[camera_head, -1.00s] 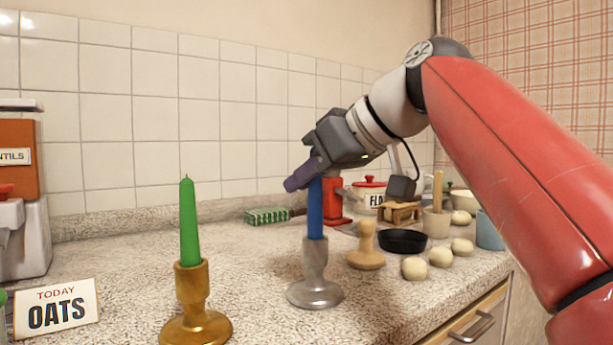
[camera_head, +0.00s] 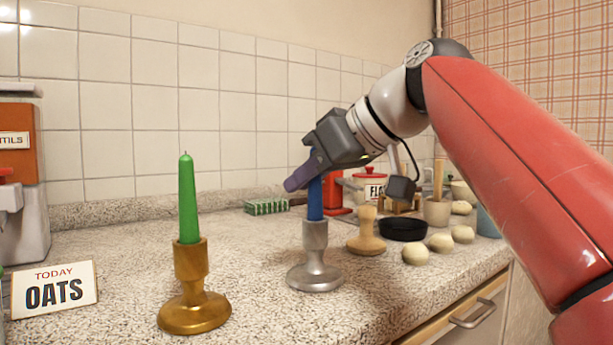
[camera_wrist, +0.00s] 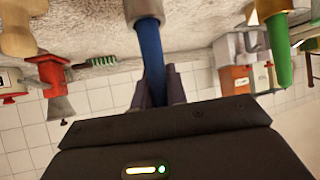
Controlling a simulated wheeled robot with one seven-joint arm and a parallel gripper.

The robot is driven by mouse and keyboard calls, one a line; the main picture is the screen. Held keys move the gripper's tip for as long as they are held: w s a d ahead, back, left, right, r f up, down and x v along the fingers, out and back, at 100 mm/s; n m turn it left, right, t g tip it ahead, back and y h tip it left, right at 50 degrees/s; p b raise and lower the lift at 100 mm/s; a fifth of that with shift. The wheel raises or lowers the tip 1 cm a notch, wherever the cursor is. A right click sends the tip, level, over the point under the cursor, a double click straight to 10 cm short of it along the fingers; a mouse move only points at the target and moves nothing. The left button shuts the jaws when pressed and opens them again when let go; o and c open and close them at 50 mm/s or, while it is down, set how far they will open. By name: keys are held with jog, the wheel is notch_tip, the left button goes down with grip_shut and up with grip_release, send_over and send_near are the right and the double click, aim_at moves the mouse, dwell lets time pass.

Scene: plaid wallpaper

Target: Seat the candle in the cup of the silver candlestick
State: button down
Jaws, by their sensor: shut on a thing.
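My gripper (camera_head: 306,178) is shut on the blue candle (camera_head: 315,200), near its upper part. The candle is upright, and its top is hidden by the fingers. Its lower end reaches the cup of the silver candlestick (camera_head: 315,262) and appears to be inside the rim; how deep cannot be seen. The candlestick stands upright on the counter. In the wrist view, the blue candle (camera_wrist: 152,60) runs from between the fingers to the silver cup (camera_wrist: 143,8), in line with it.
A brass candlestick (camera_head: 194,308) with a green candle (camera_head: 188,205) stands to the left, beside an oats sign (camera_head: 54,289). A wooden stamp (camera_head: 366,235), a black pan (camera_head: 403,229) and pale dough balls (camera_head: 415,253) lie to the right. The front counter is clear.

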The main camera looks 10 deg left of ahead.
jog(key=shift+f, duration=0.3)
jog(key=c, duration=1.3)
grip_release()
jog(key=p+v, duration=0.1)
jog(key=v, duration=0.6)
jog(key=shift+s+d+r, duration=0.1)
jog(key=shift+d+r, duration=0.15)
